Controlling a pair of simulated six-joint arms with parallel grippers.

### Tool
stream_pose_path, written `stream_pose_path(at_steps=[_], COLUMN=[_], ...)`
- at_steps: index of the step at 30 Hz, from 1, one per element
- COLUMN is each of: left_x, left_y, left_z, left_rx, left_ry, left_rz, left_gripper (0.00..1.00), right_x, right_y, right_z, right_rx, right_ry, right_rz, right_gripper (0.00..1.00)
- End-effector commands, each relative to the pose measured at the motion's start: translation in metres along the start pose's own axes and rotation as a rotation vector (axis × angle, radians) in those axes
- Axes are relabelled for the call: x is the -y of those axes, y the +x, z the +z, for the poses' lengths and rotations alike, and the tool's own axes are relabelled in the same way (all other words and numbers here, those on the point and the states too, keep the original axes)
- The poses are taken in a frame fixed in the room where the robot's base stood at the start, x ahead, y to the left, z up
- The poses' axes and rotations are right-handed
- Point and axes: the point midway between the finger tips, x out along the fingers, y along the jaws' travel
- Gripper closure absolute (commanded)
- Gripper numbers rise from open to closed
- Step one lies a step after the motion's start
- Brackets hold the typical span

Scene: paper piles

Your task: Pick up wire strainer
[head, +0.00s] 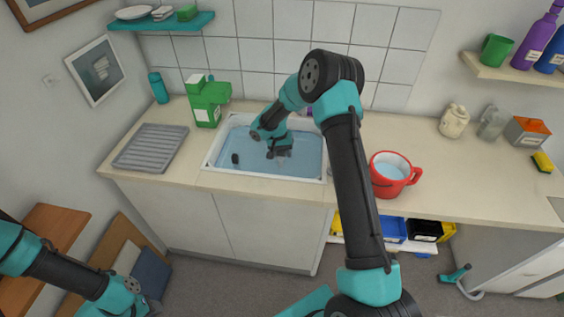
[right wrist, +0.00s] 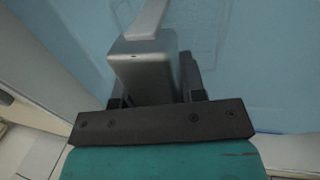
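My right gripper (head: 279,152) reaches down into the sink (head: 214,165), at the blue water. In the right wrist view, a smooth grey handle-like block (right wrist: 145,68) with a thin pale bar lies between the dark fingers of that gripper (right wrist: 155,80). Faint grid lines (right wrist: 193,28) show in the blue beyond it. These may be the wire strainer, but I cannot be sure. I cannot tell whether the fingers press on the block. My left arm is low at the bottom left of the head view, with its gripper too unclear to read.
A grey ribbed drying tray (head: 150,147) lies left of the sink. A green container (head: 207,104) stands behind its left corner. A small dark object (head: 235,158) is at the sink's left side. A red mug (head: 389,175) stands right of my arm.

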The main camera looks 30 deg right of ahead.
Motion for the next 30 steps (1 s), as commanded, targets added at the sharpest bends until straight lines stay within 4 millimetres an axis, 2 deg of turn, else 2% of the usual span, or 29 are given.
stream_pose_path(at_steps=[2,11,22,26,30], left_x=[0.0,0.0,0.0,0.0,0.0], left_y=[0.0,0.0,0.0,0.0,0.0], left_z=[0.0,0.0,0.0,0.0,0.0], left_rx=[0.0,0.0,0.0,0.0,0.0], left_ry=[0.0,0.0,0.0,0.0,0.0], left_rz=[0.0,0.0,0.0,0.0,0.0], left_gripper=[0.57,0.57,0.57,0.57,0.57], right_x=[0.0,0.0,-0.001,-0.003,-0.008], right_y=[0.0,0.0,-0.005,-0.018,-0.041], right_z=[0.0,0.0,0.0,-0.001,-0.001], right_rx=[0.0,0.0,-0.001,-0.003,-0.004], right_ry=[0.0,0.0,0.0,0.0,0.001], right_rz=[0.0,0.0,0.0,-0.001,-0.002], right_gripper=[0.7,0.99,1.0,1.0,1.0])
